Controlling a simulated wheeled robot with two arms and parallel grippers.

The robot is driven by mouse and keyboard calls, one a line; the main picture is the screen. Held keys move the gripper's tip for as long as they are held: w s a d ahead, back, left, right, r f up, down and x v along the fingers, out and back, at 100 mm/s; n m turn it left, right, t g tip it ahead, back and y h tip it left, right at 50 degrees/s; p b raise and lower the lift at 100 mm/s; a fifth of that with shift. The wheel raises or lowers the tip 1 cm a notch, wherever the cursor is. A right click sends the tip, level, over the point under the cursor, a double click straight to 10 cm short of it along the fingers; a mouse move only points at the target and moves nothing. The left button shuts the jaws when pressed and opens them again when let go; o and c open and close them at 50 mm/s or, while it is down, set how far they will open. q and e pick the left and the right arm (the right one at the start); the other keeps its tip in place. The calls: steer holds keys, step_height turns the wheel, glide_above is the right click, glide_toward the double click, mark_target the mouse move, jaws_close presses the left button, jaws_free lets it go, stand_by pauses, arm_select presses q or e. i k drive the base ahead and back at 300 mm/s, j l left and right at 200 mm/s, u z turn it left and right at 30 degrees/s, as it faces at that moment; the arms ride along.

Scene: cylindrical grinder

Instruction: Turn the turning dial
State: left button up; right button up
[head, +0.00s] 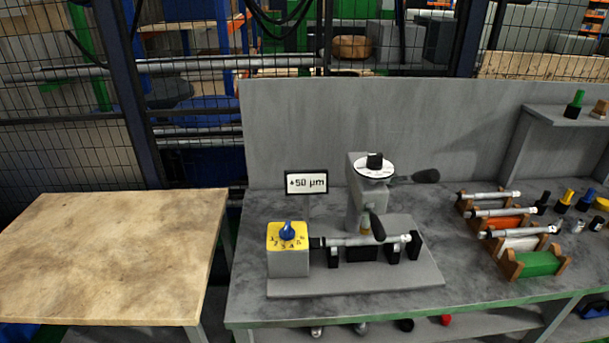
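A grey box with a yellow numbered face and a blue knob (287,232) stands at the left of the grinder's grey base plate (355,290). A second dial, a white marked disc with a black knob (374,163), sits on top of the grinder's upright column (358,205). I cannot tell which of the two is the turning dial. A silver shaft (360,241) lies across the black supports beside the yellow-faced box. A small display (307,183) reads what looks like "+50 µm". Neither of my grippers is in view.
The grinder stands on a grey workbench (250,311). A black-handled lever (425,176) sticks out right of the column. Racks with shafts (520,242) and several small coloured items fill the right side. A bare wooden table (105,250) is at left. A grey panel (390,125) rises behind.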

mark_target(287, 233)
steer(key=i+j+u, duration=0.25)
steer(key=j, duration=0.25)
steer(key=i+j+u, duration=0.2)
steer(key=i+j, duration=0.25)
